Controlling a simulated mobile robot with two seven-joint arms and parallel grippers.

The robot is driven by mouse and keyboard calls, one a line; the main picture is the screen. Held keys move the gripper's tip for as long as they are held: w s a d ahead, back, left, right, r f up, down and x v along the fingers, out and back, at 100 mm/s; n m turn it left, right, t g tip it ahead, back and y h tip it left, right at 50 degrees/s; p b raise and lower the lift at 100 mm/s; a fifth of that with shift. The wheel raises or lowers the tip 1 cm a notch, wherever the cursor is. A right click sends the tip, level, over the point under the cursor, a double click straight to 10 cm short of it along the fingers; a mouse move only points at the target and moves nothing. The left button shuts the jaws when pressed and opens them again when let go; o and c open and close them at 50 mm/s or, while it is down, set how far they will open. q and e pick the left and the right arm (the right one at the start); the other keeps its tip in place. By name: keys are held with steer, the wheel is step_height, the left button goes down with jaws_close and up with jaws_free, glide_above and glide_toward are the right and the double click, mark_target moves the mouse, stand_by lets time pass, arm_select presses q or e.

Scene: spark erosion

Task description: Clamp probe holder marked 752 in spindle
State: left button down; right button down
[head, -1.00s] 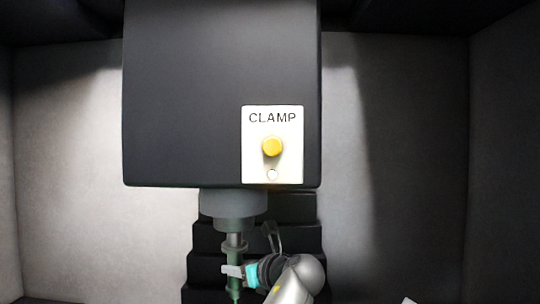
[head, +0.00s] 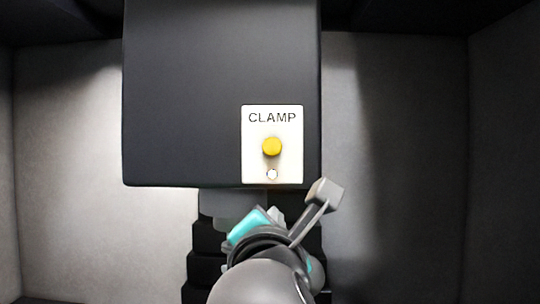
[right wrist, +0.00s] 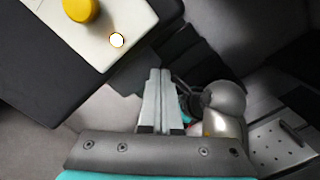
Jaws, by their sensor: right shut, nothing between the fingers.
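The black spindle head (head: 190,100) carries a white CLAMP plate (head: 255,172) with a yellow button (head: 272,146) and a small pale lamp below it. The button also shows at the upper left of the right wrist view (right wrist: 81,9). My right gripper (head: 276,214) is below the plate, apart from the button; its fingers (right wrist: 160,73) are shut and empty. It hides the probe holder, its mark and most of the grey spindle nose (head: 220,203). Another arm, apparently my left, shows partly behind it in the right wrist view; its fingers are hidden.
Black stepped covers (head: 203,268) stand behind and below the spindle. Pale grey walls (head: 420,150) enclose the space, with free room left and right of the head. The other arm sits close beside my right fingers in the wrist view.

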mark_target(272, 144)
arm_select(q)
steer(key=shift+r, duration=0.2)
arm_select(e)
steer(key=s+r+t, duration=0.3)
steer(key=s+r, duration=0.7)
steer(key=s, duration=0.2)
steer(key=shift+y, duration=0.3)
steer(key=shift+w+a+f, duration=0.1)
steer(key=shift+w+f, duration=0.05)
steer(key=shift+w, duration=1.2)
steer(key=shift+w+a+f, duration=0.1)
steer(key=shift+w, duration=1.25)
arm_select(q)
steer(key=shift+f, duration=0.1)
steer(key=shift+r, duration=2.15)
arm_select(e)
steer(key=shift+w, duration=0.1)
arm_select(q)
steer(key=shift+r, duration=0.1)
arm_select(e)
steer(key=shift+w, duration=1.25)
